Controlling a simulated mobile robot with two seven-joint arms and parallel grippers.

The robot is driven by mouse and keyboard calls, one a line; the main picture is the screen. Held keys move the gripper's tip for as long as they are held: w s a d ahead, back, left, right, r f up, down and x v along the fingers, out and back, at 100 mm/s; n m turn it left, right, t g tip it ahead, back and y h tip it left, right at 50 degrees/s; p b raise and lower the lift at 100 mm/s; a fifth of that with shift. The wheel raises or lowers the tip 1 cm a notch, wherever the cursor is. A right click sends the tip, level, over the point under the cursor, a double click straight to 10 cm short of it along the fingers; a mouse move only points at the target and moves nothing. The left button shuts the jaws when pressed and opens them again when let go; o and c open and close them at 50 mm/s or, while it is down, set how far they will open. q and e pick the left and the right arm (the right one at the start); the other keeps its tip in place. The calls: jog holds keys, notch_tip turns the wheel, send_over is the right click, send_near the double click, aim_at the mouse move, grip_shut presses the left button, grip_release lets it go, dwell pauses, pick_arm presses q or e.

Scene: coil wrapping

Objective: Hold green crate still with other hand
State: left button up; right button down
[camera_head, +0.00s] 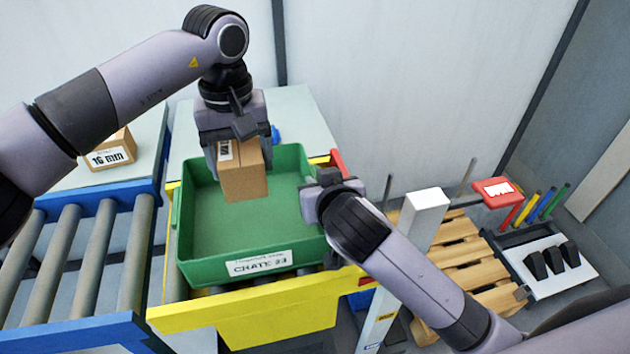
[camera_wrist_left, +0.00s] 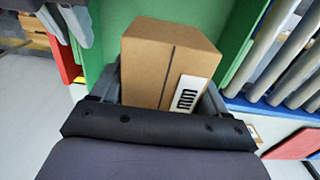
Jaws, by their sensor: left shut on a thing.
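The green crate (camera_head: 215,270), labelled "CRATE 23", sits on the yellow-edged stand in the head view; its green wall (camera_wrist_left: 118,50) also shows in the left wrist view. My left gripper (camera_head: 236,160) is shut on a brown cardboard box (camera_head: 245,183) with a white label. It holds the box over the back of the crate; the box fills the middle of the left wrist view (camera_wrist_left: 160,65). My right gripper (camera_head: 322,188) is at the crate's right wall. Its fingers are largely hidden, so I cannot tell whether they grip the rim.
A roller conveyor (camera_head: 85,260) with blue rails stands at left. Another box (camera_head: 110,150) sits on a pale table behind it. A white post (camera_head: 405,260), a wooden pallet (camera_head: 460,262) and a tray with black blocks (camera_head: 548,262) stand at right. The visible crate floor is bare.

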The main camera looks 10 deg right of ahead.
pick_arm(q)
jog(key=shift+f, duration=0.1)
jog(key=shift+f, duration=5.2)
jog(key=o, duration=1.6)
jog(key=shift+f, duration=0.1)
notch_tip(320, 180, up, 12)
jog(key=shift+r, duration=0.1)
